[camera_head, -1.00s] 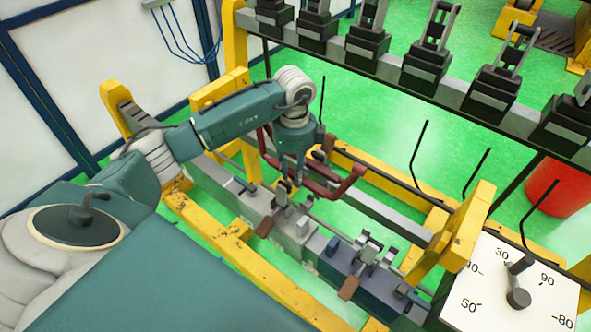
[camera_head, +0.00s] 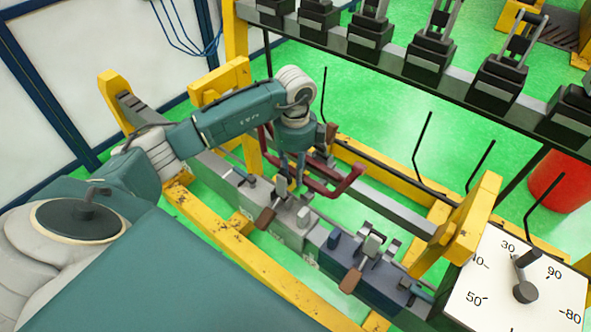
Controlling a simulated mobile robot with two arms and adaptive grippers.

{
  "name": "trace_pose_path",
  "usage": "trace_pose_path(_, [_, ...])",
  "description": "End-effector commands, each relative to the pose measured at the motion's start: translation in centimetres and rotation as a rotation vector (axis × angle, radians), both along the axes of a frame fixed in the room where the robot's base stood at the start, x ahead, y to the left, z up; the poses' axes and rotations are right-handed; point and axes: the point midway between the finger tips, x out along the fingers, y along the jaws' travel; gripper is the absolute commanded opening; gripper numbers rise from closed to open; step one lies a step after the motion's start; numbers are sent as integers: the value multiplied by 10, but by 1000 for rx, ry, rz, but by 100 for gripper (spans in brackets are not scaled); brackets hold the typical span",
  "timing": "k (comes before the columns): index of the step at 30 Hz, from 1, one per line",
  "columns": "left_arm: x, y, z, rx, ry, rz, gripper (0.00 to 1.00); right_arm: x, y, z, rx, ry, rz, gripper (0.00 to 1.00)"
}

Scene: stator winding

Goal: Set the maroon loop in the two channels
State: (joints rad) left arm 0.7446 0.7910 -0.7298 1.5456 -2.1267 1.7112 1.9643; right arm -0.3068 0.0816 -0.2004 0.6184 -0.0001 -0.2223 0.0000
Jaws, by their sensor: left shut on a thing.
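The maroon loop (camera_head: 345,185) is in the middle of the head view, partly hidden behind my left gripper. My left gripper (camera_head: 291,182) points down and is shut on the loop. The loop is above and behind a row of fixture blocks with small clamps. One grey block (camera_head: 285,225) with a clamp and brown handle is just below the gripper. A dark blue block (camera_head: 355,268) with another clamp stands to its right. I cannot tell whether the loop touches either block. My right gripper is out of view.
Yellow frame beams (camera_head: 245,262) run in front of the fixture. A dark rack (camera_head: 400,70) with several black holders crosses the back. A dial board (camera_head: 510,285) stands at the lower right, a red bin (camera_head: 560,185) at the right. Thin black hooks rise from the rear rail.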

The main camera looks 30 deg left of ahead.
Motion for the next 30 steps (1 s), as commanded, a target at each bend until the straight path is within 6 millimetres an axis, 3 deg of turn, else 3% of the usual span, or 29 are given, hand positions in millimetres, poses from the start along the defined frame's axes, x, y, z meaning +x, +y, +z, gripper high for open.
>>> trace_pose_path(8, [1,0,-1,0,-3,0,0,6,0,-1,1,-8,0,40])
trace_pose_path(30, [1,0,-30,0,-3,0,0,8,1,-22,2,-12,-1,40])
